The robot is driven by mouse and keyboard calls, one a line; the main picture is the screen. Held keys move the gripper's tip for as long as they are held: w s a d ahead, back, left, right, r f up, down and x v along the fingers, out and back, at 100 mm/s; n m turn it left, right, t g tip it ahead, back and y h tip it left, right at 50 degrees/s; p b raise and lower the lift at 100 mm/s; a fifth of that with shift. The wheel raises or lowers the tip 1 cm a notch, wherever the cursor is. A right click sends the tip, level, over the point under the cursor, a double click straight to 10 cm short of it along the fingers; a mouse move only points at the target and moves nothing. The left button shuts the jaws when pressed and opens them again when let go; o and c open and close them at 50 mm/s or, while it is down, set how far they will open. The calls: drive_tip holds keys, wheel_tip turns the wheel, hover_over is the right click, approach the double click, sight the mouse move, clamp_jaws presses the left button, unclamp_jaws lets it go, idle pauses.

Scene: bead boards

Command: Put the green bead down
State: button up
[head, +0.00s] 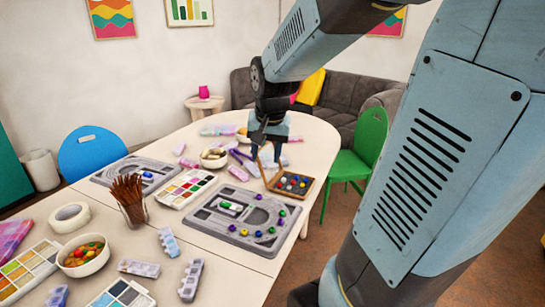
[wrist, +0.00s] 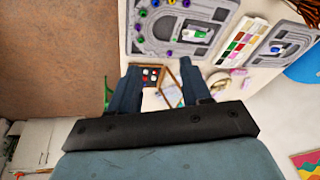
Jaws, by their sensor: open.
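My gripper (head: 267,160) is open above the small wooden bead box (head: 268,178), with no bead visible between its fingers. In the wrist view the two fingers of my gripper (wrist: 163,88) stand apart, with part of the box and a few dark, red and white beads showing between them. A grey bead board (head: 205,222) lies on the table in front of the box. A small green bead (head: 282,212) sits near its right edge. A green piece (head: 225,205) lies in the board's pale inner slot and also shows in the wrist view (wrist: 195,33).
Several purple and blue beads sit along the board's right and front. A second grey board (head: 110,178), a paint palette (head: 186,189) and a cup of brown sticks (head: 133,212) stand to the left. A white bowl (head: 213,161) is behind. A green chair (head: 368,145) is at the right.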

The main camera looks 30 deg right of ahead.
drive_tip(key=s+a+r+n+t, duration=0.1)
drive_tip(key=s+a+r+n, duration=0.1)
drive_tip(key=s, duration=0.4)
drive_tip(key=s+a+r+n+t, duration=0.1)
drive_tip(key=s+a+r+n, duration=0.2)
drive_tip(key=s, duration=0.4)
drive_tip(key=shift+s+a+r+n+y, duration=0.15)
drive_tip(key=shift+s+r+n+y, duration=0.15)
drive_tip(key=shift+r+n, duration=0.3)
